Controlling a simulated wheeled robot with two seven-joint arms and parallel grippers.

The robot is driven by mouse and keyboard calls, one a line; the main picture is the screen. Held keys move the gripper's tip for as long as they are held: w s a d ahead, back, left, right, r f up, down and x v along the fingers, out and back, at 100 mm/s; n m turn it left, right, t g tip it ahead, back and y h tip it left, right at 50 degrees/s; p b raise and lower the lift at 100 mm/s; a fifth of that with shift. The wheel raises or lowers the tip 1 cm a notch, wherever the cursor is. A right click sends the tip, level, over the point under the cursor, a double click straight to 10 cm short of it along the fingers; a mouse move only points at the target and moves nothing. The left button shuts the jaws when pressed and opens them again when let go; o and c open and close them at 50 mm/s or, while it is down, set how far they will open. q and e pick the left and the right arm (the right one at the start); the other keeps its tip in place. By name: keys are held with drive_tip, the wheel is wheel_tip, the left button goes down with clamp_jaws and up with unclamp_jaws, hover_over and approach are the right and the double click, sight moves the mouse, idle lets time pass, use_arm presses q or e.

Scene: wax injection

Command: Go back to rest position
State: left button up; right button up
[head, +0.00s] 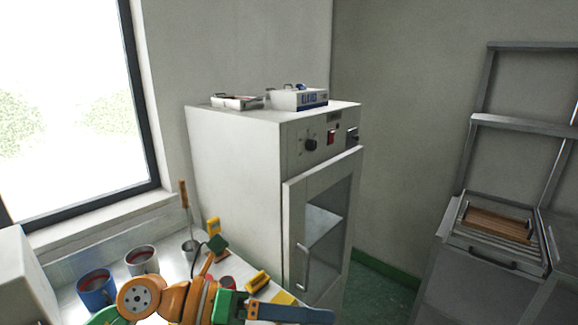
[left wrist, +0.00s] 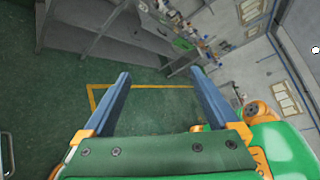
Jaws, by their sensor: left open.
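My left arm comes in along the bottom of the head view, in front of the bench with the mugs. My left gripper (head: 318,316) points right, low in front of the white cabinet (head: 235,160), with a blue finger showing. In the left wrist view, the two blue fingers of my left gripper (left wrist: 161,74) are spread apart with nothing between them. Beyond them lies the green floor (left wrist: 150,110) with a yellow line. My right gripper is in neither view.
The cabinet has a glass door (head: 322,225) with a handle; two small boxes sit on top. A blue mug (head: 97,291) and a white mug (head: 142,261) stand on the bench beside my arm. A grey rack (head: 497,240) with a wooden piece stands at right.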

use_arm(q)
drive_tip(key=w+a+r+n+t+h, duration=0.2)
drive_tip(key=w+r+n+t+h, duration=0.25)
drive_tip(key=r+n+t, duration=0.6)
drive_tip(key=w+a+f+n+t+y, duration=0.4)
drive_tip(key=a+f+n+t+y, duration=0.45)
drive_tip(key=n, duration=0.75)
drive_tip(key=s+a+f+n+g+y, duration=0.1)
drive_tip(key=a+f+n+g+y, duration=0.4)
drive_tip(key=f+n+y, duration=0.7)
drive_tip(key=s+a+f+n+g+h, duration=0.1)
drive_tip(key=s+a+f+n+g, duration=0.15)
drive_tip(key=s+f+g, duration=1.4)
drive_tip(key=s+f+m+t+b, duration=0.1)
drive_tip(key=s+f+t+b, duration=0.2)
drive_tip(key=f, duration=1)
drive_tip(key=s+f+t+b, duration=0.1)
drive_tip(key=s+f+b, duration=0.3)
drive_tip(key=f, duration=0.9)
drive_tip(key=s+a+f+g+b, duration=0.1)
drive_tip(key=s+a+f+b, duration=0.1)
drive_tip(key=s+f, duration=1)
drive_tip(key=shift+s+a+f+b, duration=0.25)
drive_tip(key=shift+f+b, duration=0.2)
drive_tip(key=shift+b, duration=0.05)
